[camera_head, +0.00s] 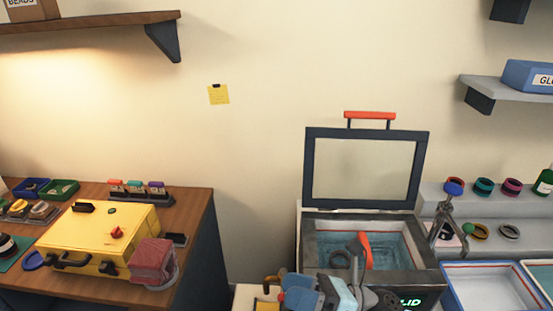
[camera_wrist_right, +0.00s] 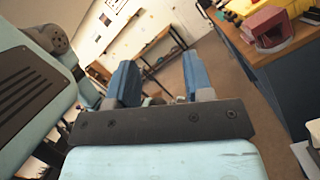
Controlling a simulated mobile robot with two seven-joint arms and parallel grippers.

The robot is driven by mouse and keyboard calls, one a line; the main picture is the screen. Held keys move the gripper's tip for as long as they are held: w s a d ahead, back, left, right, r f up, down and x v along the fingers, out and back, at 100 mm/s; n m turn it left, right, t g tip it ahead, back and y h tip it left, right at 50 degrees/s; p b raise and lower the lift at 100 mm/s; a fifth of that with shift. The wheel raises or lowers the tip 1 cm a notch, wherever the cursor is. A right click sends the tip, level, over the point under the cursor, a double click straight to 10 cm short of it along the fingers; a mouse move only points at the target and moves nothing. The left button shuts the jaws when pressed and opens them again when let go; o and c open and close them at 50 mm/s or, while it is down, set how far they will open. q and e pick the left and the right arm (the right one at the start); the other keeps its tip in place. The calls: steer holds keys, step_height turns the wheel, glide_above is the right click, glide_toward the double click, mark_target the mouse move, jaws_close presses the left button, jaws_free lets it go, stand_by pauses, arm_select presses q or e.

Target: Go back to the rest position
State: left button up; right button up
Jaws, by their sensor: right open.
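My right gripper (camera_head: 300,291) shows at the bottom edge of the head view, in front of the open tank, with blue fingers and a pale blue body. In the right wrist view, its two blue fingers (camera_wrist_right: 160,85) stand apart with nothing between them, so it is open and empty. Beyond the fingers I see floor and distant furniture. My left gripper is in neither view.
The tank (camera_head: 310,245) holds bluish liquid, its framed lid (camera_head: 366,205) raised. A blue-rimmed tray (camera_head: 490,290) lies at right. Wall shelves hang above.

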steer(key=w+d+f+m+t+h+p, duration=0.1)
steer(key=d+f+m+t+h, duration=0.5)
steer(key=m, duration=0.9)
steer(key=w+d+f+m+t+h+p, duration=0.1)
steer(key=d+f+m+t+h, duration=0.2)
steer(key=f+m+t+h, duration=0.75)
steer(key=s+d+f+m+g, duration=0.3)
steer(key=s+m, duration=0.3)
steer(key=m, duration=0.2)
steer(key=s+d+f+m+g+h, duration=0.1)
steer(key=s+d+f+m+g, duration=0.3)
steer(key=m, duration=0.5)
step_height(320, 180, down, 2)
steer(key=shift+s+d+f+g+p, duration=0.15)
steer(key=shift+s+g+p, duration=0.25)
steer(key=shift+s+g, duration=0.45)
steer(key=shift+s+m+t, duration=0.15)
steer(key=shift+m+t, duration=0.1)
steer(key=shift+t, duration=0.05)
